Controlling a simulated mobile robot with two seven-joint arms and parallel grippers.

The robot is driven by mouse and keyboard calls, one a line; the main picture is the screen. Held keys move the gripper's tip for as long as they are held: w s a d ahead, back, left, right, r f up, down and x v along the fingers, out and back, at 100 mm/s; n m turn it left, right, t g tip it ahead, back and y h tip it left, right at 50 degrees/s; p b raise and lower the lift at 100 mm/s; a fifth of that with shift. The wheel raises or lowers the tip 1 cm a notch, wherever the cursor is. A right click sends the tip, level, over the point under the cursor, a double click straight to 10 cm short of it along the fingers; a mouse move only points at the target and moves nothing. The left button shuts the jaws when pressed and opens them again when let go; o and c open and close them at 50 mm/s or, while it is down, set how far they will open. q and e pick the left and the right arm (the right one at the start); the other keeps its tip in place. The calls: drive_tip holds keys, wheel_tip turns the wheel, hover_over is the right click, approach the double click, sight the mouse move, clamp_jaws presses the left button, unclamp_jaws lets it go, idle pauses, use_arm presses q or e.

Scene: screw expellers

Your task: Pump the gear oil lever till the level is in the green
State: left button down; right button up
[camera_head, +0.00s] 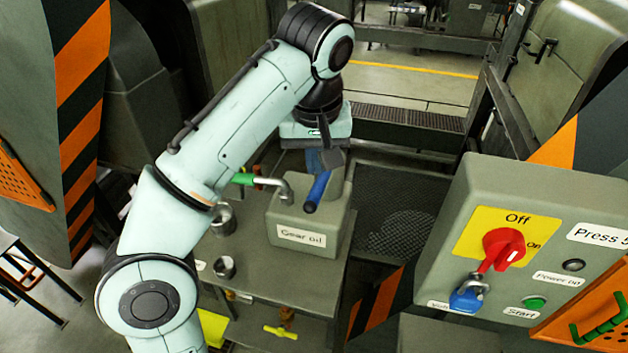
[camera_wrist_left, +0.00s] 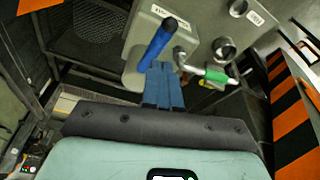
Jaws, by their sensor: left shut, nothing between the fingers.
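The gear oil unit is a grey-green box (camera_head: 303,222) labelled "Gear oil" on a metal table. Its lever has a blue handle (camera_head: 317,192), which slants up from the box in the head view. The lever also shows in the left wrist view (camera_wrist_left: 157,44). My left gripper (camera_head: 322,162) is right behind the lever in the head view. Its blue fingers (camera_wrist_left: 163,84) are shut with nothing between them, close beside the lever's handle. I cannot tell whether they touch it. No level gauge or green zone can be made out. My right gripper is out of view.
A bent metal pipe with a green grip (camera_head: 243,179) is left of the box, near metal cups (camera_head: 224,267). A control panel (camera_head: 480,185) with a red switch and a blue padlock (camera_head: 466,298) stands at right. Dark mesh (camera_head: 385,205) lies behind the table.

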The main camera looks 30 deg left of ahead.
use_arm(q)
drive_tip(key=shift+s+d, duration=0.15)
drive_tip(key=shift+s, duration=0.05)
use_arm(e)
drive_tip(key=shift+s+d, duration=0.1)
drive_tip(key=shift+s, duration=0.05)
use_arm(q)
hover_over(315, 193)
drive_tip(key=s, duration=0.1)
drive_tip(key=f, duration=0.5)
drive_tip(key=shift+s+d+f, duration=0.1)
drive_tip(key=shift+s+d, duration=0.05)
drive_tip(key=shift+d, duration=0.15)
drive_tip(key=shift+x, duration=0.8)
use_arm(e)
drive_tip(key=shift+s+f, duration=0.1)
use_arm(q)
drive_tip(key=shift+f, duration=0.1)
